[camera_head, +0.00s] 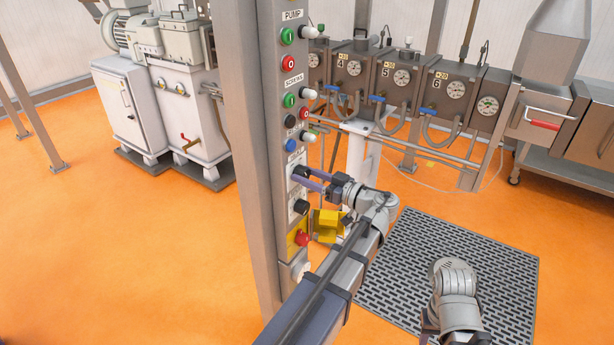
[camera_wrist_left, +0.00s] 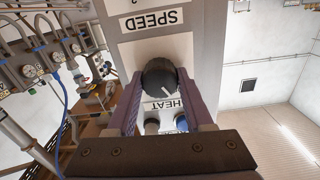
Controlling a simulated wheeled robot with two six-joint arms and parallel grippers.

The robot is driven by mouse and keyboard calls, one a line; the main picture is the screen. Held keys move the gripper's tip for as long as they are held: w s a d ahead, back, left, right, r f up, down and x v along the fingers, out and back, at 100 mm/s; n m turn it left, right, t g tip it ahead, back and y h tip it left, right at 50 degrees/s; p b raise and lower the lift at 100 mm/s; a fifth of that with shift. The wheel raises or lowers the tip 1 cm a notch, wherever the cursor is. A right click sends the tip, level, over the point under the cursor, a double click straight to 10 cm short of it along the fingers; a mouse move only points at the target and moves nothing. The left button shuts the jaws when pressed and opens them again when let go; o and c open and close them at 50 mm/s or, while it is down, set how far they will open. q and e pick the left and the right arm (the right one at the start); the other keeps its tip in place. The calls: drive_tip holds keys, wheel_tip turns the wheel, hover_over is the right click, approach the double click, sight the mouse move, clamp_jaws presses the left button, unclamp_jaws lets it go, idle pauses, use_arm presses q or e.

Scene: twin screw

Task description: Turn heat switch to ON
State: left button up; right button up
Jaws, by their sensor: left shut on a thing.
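The black heat knob (camera_wrist_left: 160,76) shows in the left wrist view between the two purple fingers of my left gripper (camera_wrist_left: 162,92), with a short white pointer line on it. The HEAT label (camera_wrist_left: 172,108) beside it is partly covered. In the head view the heat knob (camera_head: 299,171) is on the upright control panel, and my left gripper (camera_head: 303,179) reaches it from the right, shut on it. The heat switch's ON marking cannot be read. Part of my right arm shows at the lower right of the head view, without clear fingers.
The panel post (camera_head: 252,150) also carries push buttons above, another black knob (camera_head: 300,206) below and a red stop button (camera_head: 301,239) on yellow. Gauge boxes (camera_head: 400,80) stand behind. A floor grating (camera_head: 450,262) lies at right; orange floor is clear at left.

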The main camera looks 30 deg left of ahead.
use_arm(q)
clamp_jaws()
drive_tip(key=shift+m, duration=0.3)
drive_tip(key=m, duration=0.5)
drive_tip(key=shift+m, duration=0.3)
drive_tip(key=m, duration=0.5)
drive_tip(key=shift+m, duration=0.4)
drive_tip(key=o, duration=1)
unclamp_jaws()
